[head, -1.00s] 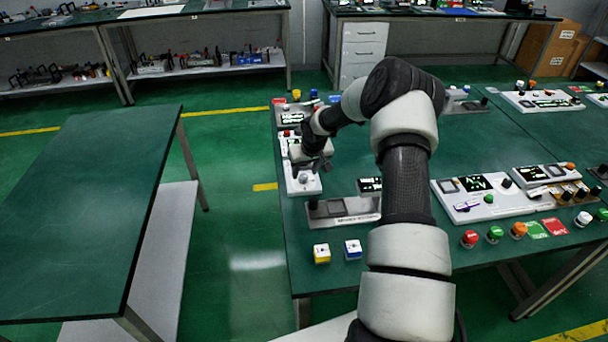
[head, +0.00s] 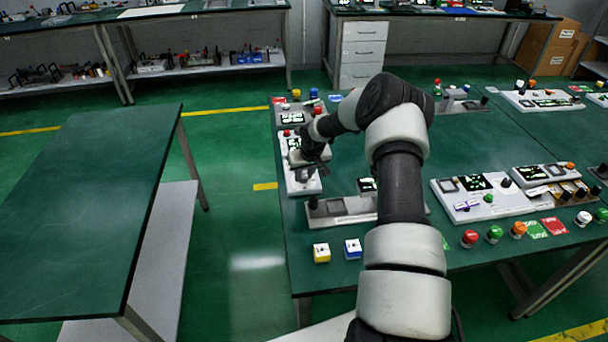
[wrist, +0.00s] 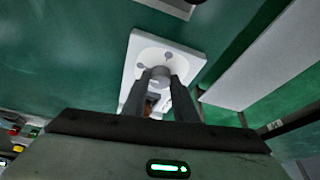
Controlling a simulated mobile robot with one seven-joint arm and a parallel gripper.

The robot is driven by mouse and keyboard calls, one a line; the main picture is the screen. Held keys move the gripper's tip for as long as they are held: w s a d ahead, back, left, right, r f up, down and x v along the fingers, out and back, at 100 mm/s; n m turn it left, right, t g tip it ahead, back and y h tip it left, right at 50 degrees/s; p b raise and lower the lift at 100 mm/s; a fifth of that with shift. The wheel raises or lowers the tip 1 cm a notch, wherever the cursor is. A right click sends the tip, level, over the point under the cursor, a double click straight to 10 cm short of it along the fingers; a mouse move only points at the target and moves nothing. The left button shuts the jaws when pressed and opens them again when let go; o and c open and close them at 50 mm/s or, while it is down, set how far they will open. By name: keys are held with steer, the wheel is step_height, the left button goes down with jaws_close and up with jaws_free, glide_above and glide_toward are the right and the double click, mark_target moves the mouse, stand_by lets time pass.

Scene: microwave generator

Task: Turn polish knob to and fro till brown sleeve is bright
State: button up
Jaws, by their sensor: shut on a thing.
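The white panel (wrist: 150,50) lies across the wrist view, with a round grey knob (wrist: 160,72) on it. My gripper (wrist: 161,78) has one dark finger on each side of this knob and is shut on it. A small brownish patch (wrist: 150,104) shows between the fingers, partly hidden; I cannot tell whether it is the brown sleeve or how bright it is. In the head view, my gripper (head: 310,172) is over the near end of the white device (head: 302,187), at the left edge of the table, and covers the knob there.
A red button (head: 317,110) and lit displays stand farther back along the table's left edge. Open floor lies between this table and the left table (head: 90,200).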

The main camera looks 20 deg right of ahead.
steer(key=shift+d+f+n+y+b, duration=0.15)
steer(key=shift+n+y+b, duration=0.35)
steer(key=shift+n+b, duration=0.45)
steer(key=n+b, duration=0.2)
steer(key=n+y+b, duration=0.1)
steer(key=n, duration=0.1)
steer(key=shift+w+d+f+n+g+y+b, duration=0.1)
steer(key=shift+f+n+g+y+b, duration=0.05)
steer(key=shift+n+g+y+b, duration=0.2)
steer(key=n+g+y+b, duration=0.1)
steer(key=n+b, duration=0.2)
steer(key=n, duration=0.1)
steer(key=shift+w+b, duration=0.1)
steer(key=shift+b, duration=0.3)
steer(key=shift+r+n+g+b, duration=0.25)
steer(key=shift+n+g+b, duration=0.3)
steer(key=shift+n, duration=0.55)
steer(key=shift+d+y, duration=0.1)
steer(key=shift+y, duration=0.15)
steer(key=o, duration=1.1)
steer(key=shift+c, duration=0.2)
